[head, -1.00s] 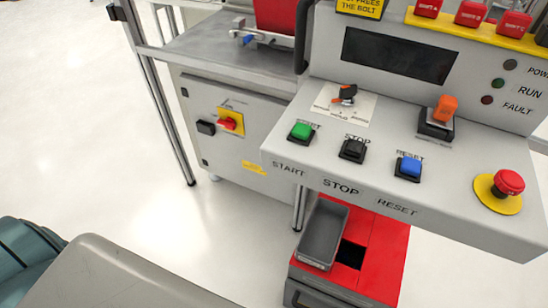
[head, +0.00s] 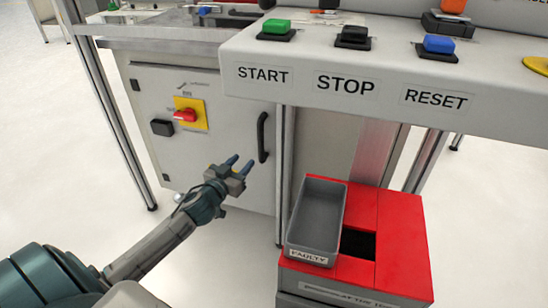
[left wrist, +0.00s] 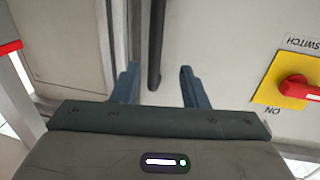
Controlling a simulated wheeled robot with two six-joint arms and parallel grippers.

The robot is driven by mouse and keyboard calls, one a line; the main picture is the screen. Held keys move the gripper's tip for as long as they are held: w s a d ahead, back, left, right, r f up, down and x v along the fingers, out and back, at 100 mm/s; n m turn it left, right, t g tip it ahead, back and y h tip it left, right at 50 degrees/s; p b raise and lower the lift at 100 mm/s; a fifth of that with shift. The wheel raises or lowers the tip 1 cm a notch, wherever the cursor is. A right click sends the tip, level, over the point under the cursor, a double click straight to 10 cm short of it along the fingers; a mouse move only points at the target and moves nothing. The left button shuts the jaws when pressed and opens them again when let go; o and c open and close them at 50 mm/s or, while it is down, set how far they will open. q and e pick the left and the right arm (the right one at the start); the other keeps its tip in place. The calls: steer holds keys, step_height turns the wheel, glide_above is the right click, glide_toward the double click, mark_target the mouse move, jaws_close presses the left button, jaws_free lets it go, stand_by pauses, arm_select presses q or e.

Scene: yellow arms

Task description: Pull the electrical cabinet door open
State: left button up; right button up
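The grey electrical cabinet door (head: 222,120) is shut, below the worktop left of the control panel. Its black vertical handle (head: 263,137) is on the door's right side. A red rotary switch on a yellow plate (head: 188,114) and a black latch block (head: 162,128) are on its left part. My left gripper (head: 239,167) is open and empty, a little left of and below the handle in the head view. In the left wrist view the handle (left wrist: 156,45) lies ahead, between the lines of the two open fingers (left wrist: 158,85). My right gripper is not in view.
The control panel with START, STOP and RESET buttons (head: 350,70) overhangs on the right. A red stand (head: 400,225) with a grey FAULTY bin (head: 318,215) stands below it. A metal frame post (head: 280,175) is close right of the handle. Floor at left is clear.

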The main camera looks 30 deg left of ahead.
mark_target(259, 145)
arm_select(q)
steer(key=w, duration=1.1)
steer(key=shift+d+r+b, duration=0.1)
steer(key=shift+r+b, duration=0.2)
steer(key=shift+b, duration=0.05)
steer(key=shift+c, duration=0.2)
jaws_close()
